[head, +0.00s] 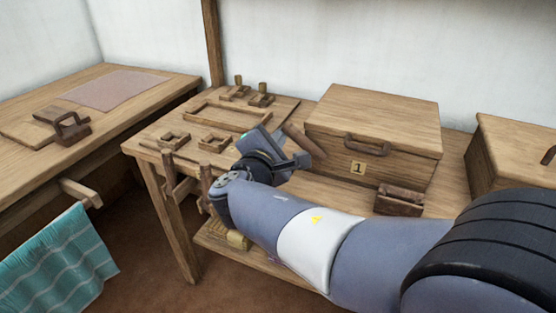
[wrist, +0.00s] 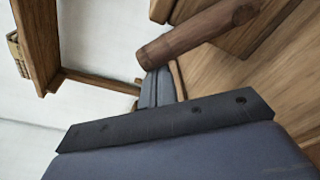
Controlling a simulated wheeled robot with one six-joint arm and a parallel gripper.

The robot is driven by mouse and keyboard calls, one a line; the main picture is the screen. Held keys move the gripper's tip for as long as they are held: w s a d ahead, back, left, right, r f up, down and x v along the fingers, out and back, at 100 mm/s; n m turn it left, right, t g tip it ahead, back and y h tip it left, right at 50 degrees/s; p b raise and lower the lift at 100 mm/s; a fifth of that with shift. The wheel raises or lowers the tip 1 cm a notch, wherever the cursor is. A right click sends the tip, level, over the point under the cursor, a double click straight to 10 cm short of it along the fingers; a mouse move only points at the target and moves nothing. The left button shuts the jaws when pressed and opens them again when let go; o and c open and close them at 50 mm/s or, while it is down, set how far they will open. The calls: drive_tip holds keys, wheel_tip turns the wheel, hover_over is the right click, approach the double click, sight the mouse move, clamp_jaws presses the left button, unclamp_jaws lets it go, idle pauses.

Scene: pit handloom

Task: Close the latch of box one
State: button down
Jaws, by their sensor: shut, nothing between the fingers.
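Box one (head: 340,169) is a wooden chest on the bench, with its lid down, a handle on the front and a plate marked 1. A round wooden bar (head: 304,140) juts out at its left side, angled up; it looks like the latch lever, but its mount is not clear. The bar shows large in the wrist view (wrist: 200,32), with its free end close to my fingers. My gripper (head: 301,161) is shut and empty beside the box's left side, just below the bar. I cannot tell whether they touch.
A small wooden block with a bar (head: 399,201) stands before the box's front right. A second chest (head: 515,150) is at the right. A wooden tray (head: 228,117) and small frames lie left of my gripper. Another table (head: 120,110) is far left, with a teal cloth (head: 62,262) hanging below.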

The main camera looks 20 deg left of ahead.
sight(290, 125)
drive_tip(key=m+b, duration=0.1)
drive_tip(key=d+r+m+b, duration=0.1)
drive_tip(key=b, duration=0.1)
drive_tip(key=shift+d+r+m, duration=0.1)
drive_tip(key=shift+r+m, duration=0.15)
drive_tip(key=shift+m, duration=0.05)
drive_tip(key=shift+s+d+r+m+t+b, duration=0.1)
drive_tip(key=shift+d+r+m+t+b, duration=0.3)
drive_tip(key=shift+m+b, duration=0.55)
drive_tip(key=shift+s+d+r+b, duration=0.1)
drive_tip(key=shift+d+r+b, duration=0.3)
drive_tip(key=shift+d+r, duration=0.5)
drive_tip(key=shift+s+d+r+b, duration=0.1)
drive_tip(key=shift+d+r+b, duration=0.4)
drive_tip(key=shift+d, duration=0.65)
drive_tip(key=shift+d+r, duration=0.1)
